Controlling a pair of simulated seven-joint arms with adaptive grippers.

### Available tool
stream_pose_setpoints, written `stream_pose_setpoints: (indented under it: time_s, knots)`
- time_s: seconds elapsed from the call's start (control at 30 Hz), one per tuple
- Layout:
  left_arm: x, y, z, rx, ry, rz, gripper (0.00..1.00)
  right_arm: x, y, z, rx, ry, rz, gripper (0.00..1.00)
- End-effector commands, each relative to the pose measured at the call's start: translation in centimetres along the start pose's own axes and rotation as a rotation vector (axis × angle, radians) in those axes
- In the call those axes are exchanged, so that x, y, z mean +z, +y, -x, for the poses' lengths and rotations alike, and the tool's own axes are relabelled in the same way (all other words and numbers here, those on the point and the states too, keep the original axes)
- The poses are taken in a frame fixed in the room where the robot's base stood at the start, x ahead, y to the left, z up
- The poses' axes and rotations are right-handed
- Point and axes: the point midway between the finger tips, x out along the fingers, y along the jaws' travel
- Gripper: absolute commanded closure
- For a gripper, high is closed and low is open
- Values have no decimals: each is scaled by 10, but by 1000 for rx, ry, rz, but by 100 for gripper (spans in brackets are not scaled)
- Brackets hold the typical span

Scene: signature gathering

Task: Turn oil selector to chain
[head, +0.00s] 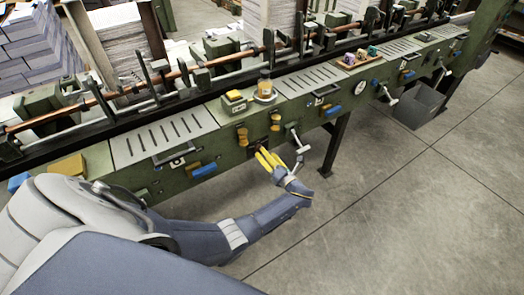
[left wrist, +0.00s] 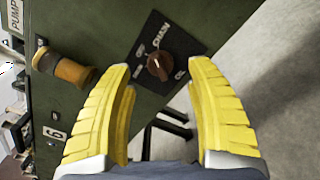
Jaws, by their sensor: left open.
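The oil selector is a brown round knob (left wrist: 158,66) on a black plate on the green machine front. CHAIN is printed above the knob in the left wrist view, with other labels at its left and lower right. A small pale mark shows on the knob, but I cannot tell surely which label it faces. My left gripper (head: 268,160) has yellow fingers and is open at the machine front. In the left wrist view its fingers (left wrist: 160,85) spread either side below the knob, with nothing between them. They appear apart from the knob. My right gripper is not in view.
An orange-brown handle (left wrist: 65,67) sticks out left of the plate, close to the left finger. A grey lever (head: 298,141) hangs right of my gripper in the head view. Blue handles (head: 203,170) line the machine front. The grey floor (head: 400,190) in front is clear.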

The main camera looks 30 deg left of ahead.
Motion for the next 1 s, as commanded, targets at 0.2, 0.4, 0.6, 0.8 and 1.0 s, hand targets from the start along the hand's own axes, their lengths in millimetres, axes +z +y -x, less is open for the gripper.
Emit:
stream_pose_setpoints:
  time_s: [0.2,0.4,0.6,0.8,1.0]
  knots:
    - [0,0,38,-1,1,0,44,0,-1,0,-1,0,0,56]
    - [0,0,62,1,1,0,44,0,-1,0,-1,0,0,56]
    - [1,1,72,2,0,1,44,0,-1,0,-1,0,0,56]
    - [1,1,74,2,-1,0,44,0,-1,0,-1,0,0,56]
    - [0,0,74,2,0,-1,44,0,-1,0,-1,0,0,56]
